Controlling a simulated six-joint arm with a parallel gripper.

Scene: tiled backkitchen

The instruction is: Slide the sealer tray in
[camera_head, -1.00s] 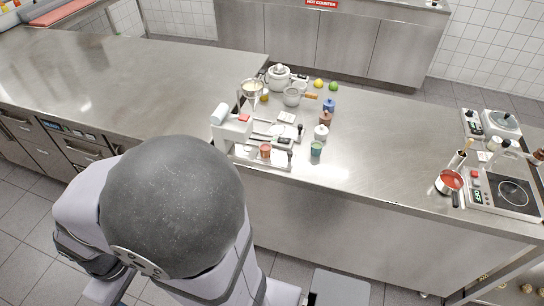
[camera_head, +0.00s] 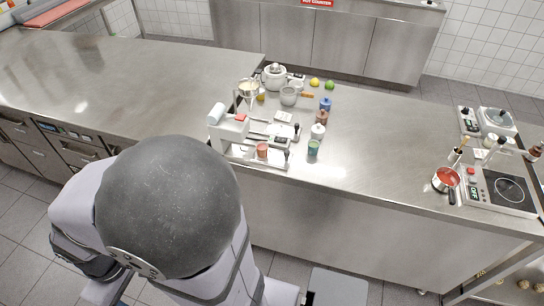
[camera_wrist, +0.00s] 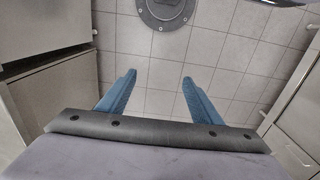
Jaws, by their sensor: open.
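The sealer (camera_head: 228,130) is a white machine with a red part on top and a white roll beside it, at the counter's front edge in the head view. How far the tray is out is too small to tell. My gripper (camera_wrist: 157,78) shows in the wrist view with two blue fingers apart, empty, above the tiled floor. It is away from the sealer, which the wrist view does not show.
A teal cup (camera_head: 313,148) and a white jar (camera_head: 318,131) stand right of the sealer. A funnel stand (camera_head: 247,92) and a rice cooker (camera_head: 274,76) stand behind it. A red pan (camera_head: 445,179) and a hob (camera_head: 508,190) are far right. The middle right counter (camera_head: 380,150) is clear.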

